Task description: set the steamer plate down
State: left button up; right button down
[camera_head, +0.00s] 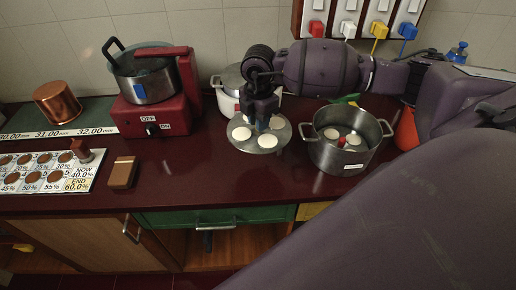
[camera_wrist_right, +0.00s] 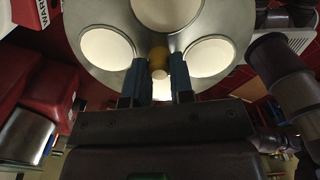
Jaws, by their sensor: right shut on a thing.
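The steamer plate (camera_head: 240,139) is a round metal disc with several pale round pieces on it. My right gripper (camera_head: 262,121) comes down over its middle. In the right wrist view the steamer plate (camera_wrist_right: 118,72) fills the top, and my right gripper's blue fingers (camera_wrist_right: 159,75) are closed on a small yellowish knob (camera_wrist_right: 158,57) at its centre. In the head view the plate is in front of a lidded pot and left of an open steel pot (camera_head: 327,152). I cannot tell whether the plate touches the counter. My left gripper is not in view.
A white-bodied lidded pot (camera_head: 228,80) stands behind the plate. A red scale-like device (camera_head: 158,105) carries a small pot (camera_head: 145,82) at left. Bare counter (camera_head: 185,165) lies left of the plate.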

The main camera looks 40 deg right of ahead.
jog(key=shift+f, duration=5.65)
jog(key=shift+f, duration=0.15)
jog(key=c, duration=1)
grip_release()
